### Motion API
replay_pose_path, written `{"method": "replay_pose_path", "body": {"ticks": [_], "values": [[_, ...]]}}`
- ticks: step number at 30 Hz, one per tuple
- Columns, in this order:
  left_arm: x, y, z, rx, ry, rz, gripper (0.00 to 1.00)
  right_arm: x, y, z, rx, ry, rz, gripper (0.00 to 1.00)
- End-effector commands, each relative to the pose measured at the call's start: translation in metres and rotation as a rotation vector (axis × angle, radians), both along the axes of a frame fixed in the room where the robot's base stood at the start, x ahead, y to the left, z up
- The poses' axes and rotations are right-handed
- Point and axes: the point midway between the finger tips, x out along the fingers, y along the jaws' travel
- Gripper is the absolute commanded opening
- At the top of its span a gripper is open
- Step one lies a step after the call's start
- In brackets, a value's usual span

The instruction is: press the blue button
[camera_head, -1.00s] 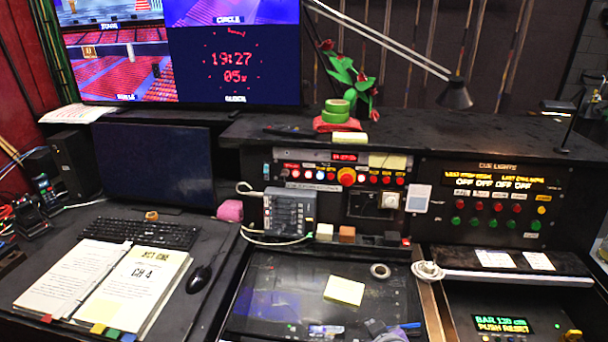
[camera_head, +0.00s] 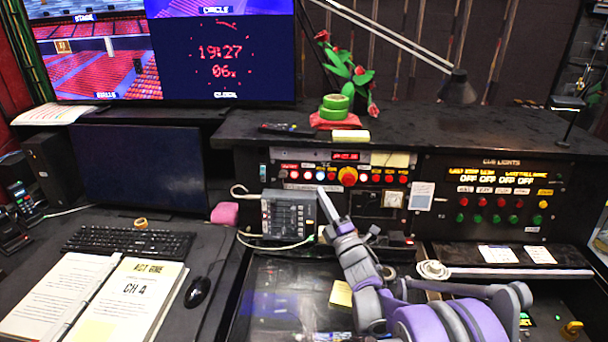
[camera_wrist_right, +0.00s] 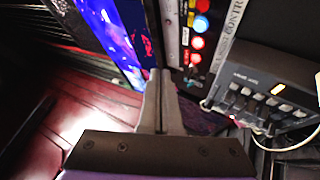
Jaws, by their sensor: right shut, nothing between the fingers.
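The blue button (camera_wrist_right: 201,5) is at the top edge of the right wrist view, in a row with red and white buttons. In the head view this row sits on the upper control panel (camera_head: 272,172), where a small bluish-white light (camera_head: 321,174) appears among red ones. My right gripper (camera_head: 322,191) is shut and empty, its tip pointing up just below this row in the picture. Its closed fingers (camera_wrist_right: 160,73) also show in the right wrist view, with the buttons beyond and to their right. Whether the tip touches the panel cannot be told. My left gripper is out of view.
A cue lights panel (camera_head: 500,195) is at right.

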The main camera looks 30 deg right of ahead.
Motion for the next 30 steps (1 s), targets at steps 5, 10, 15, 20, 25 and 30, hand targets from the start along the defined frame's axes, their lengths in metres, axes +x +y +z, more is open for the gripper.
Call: {"method": "replay_pose_path", "body": {"ticks": [5, 10, 15, 20, 25, 30], "values": [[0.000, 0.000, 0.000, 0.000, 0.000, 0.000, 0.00, 0.000, 0.000, 0.000, -0.026, -0.016, 0.005, 0.00], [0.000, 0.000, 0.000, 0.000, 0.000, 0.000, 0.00, 0.000, 0.000, 0.000, -0.024, -0.015, 0.005, 0.00], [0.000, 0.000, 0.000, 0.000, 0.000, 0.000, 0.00, 0.004, -0.002, -0.001, -0.023, -0.014, 0.004, 0.00], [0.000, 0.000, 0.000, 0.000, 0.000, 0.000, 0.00, 0.017, -0.010, -0.003, -0.023, -0.014, 0.004, 0.00], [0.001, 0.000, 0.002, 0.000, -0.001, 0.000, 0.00, 0.038, -0.024, -0.006, -0.022, -0.015, 0.003, 0.00], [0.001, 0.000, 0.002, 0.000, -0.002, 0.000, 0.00, 0.057, -0.035, -0.010, -0.022, -0.014, 0.004, 0.00]]}}
